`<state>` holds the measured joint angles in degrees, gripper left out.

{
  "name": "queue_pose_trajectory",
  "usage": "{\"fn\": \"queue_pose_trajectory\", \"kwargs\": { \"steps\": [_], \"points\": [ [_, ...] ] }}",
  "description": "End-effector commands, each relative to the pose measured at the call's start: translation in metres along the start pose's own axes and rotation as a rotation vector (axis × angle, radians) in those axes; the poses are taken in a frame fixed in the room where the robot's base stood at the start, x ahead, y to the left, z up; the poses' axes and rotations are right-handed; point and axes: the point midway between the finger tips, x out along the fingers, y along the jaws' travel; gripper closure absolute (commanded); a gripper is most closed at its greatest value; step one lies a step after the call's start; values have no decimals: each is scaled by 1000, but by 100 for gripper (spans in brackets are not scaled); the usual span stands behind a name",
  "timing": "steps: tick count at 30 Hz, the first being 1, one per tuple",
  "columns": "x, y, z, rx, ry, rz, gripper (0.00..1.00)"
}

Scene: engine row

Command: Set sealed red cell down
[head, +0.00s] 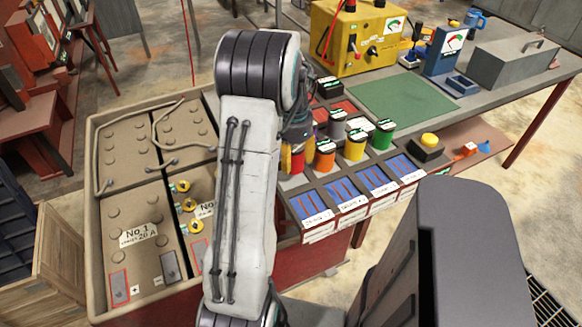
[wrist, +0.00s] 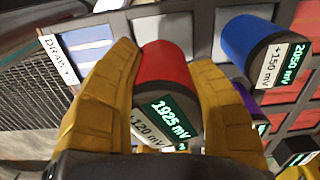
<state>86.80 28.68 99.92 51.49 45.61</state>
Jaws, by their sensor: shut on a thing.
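The red cell (wrist: 165,65) is between the two yellow fingers of my gripper (wrist: 160,85) in the wrist view. The gripper is shut on it. Its dark end carries a green display reading 1925 mV and a white label ending in 120 mV. In the head view my arm hides most of the gripper. A red cell (head: 298,160) shows partly beside the arm there; I cannot tell whether it is the held one. Pale compartments of the rack lie behind the held cell in the wrist view. Whether its far end touches the rack is unclear.
A blue cell (wrist: 250,48) stands close right of my gripper, with a purple cell (wrist: 243,98) below it. In the head view orange (head: 325,156), yellow (head: 355,145) and green (head: 383,134) cells stand in the rack. A yellow button box (head: 428,146) is to their right.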

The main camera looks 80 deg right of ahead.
Motion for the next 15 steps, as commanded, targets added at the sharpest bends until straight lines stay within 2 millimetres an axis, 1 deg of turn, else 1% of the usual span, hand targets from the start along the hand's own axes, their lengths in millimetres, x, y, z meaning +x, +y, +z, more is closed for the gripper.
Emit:
{"fn": "queue_pose_trajectory", "kwargs": {
  "steps": [3,8,15],
  "points": [
    [2,-6,2,-1,1,-1,85],
    [8,-8,3,0,1,-1,85],
    [34,-7,3,0,-1,1,85]
  ]
}}
